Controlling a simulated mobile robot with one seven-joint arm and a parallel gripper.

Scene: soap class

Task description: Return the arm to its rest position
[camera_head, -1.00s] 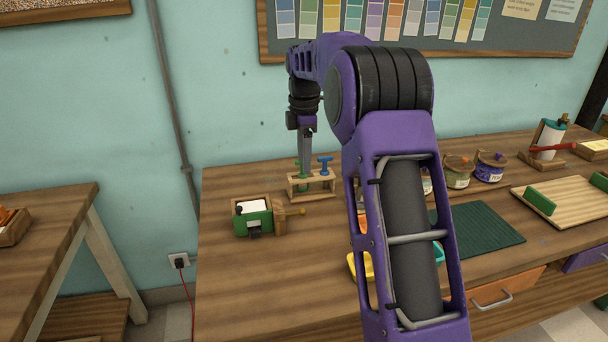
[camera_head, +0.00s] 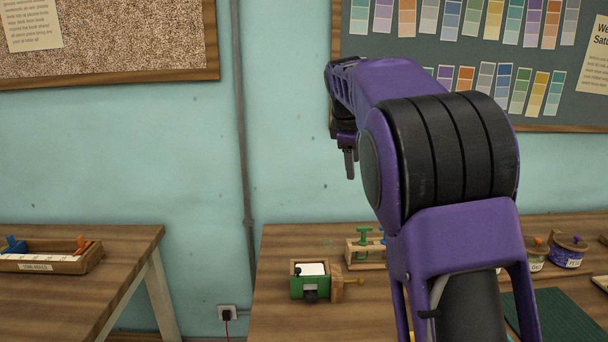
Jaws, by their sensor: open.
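My purple and black arm fills the right middle of the head view, raised in front of the wall. My gripper (camera_head: 349,163) hangs at the far end of the arm, above the workbench and in front of the teal wall. It is small and seen from the side, with nothing visible in it. Below it on the bench (camera_head: 275,250) stands a wooden rack (camera_head: 368,266) with a green-handled tool (camera_head: 363,238) and a blue-handled one, partly hidden by my arm. The gripper is clear of the rack.
Paint pots (camera_head: 567,252) and a dark green mat (camera_head: 565,318) lie to the right. A second table (camera_head: 80,285) at left holds a wooden tray (camera_head: 50,264). A pipe (camera_head: 242,150) runs up the wall.

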